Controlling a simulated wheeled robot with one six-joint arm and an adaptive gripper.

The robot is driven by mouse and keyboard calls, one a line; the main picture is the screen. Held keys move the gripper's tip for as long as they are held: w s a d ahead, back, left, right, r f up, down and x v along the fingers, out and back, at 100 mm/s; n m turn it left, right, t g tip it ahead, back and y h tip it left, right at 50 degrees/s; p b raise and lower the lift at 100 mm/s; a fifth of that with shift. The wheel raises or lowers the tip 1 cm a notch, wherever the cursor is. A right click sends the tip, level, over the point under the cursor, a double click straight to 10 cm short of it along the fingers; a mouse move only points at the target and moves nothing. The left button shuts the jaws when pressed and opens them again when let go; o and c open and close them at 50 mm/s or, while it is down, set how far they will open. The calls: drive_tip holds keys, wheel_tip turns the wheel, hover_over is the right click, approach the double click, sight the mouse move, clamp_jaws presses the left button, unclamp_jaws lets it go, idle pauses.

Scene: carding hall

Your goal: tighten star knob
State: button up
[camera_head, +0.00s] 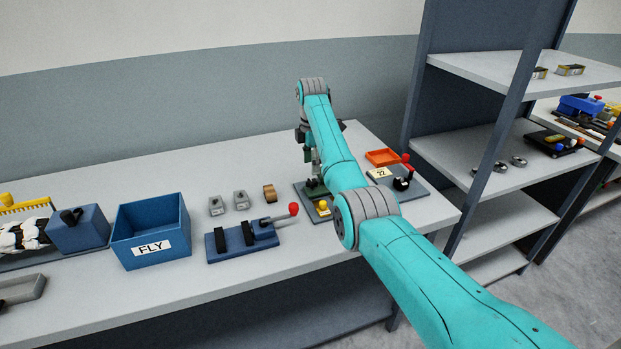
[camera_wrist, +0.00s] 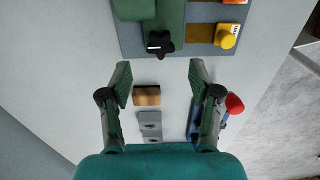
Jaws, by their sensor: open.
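A black star knob (camera_wrist: 160,42) with a white mark shows in the wrist view, at the end of a green fixture (camera_wrist: 170,14) on a blue-grey plate (camera_wrist: 132,38). My gripper (camera_wrist: 160,76) is open and empty, its two fingers spread either side of the knob's line. The knob lies just beyond the fingertips in the picture, apart from them. In the head view my gripper (camera_head: 309,157) hangs over the plate (camera_head: 307,202) on the bench, and my arm hides part of that fixture. The star knob cannot be made out there.
Left of the plate are a brown block (camera_head: 269,194), two grey blocks, a red-handled lever fixture (camera_head: 235,243) and a blue FLY bin (camera_head: 152,245). An orange tray (camera_head: 382,157) and shelving (camera_head: 470,155) stand right.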

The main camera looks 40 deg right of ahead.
sight(312, 181)
drive_tip(key=shift+f, duration=3.15)
drive_tip(key=c, duration=1.1)
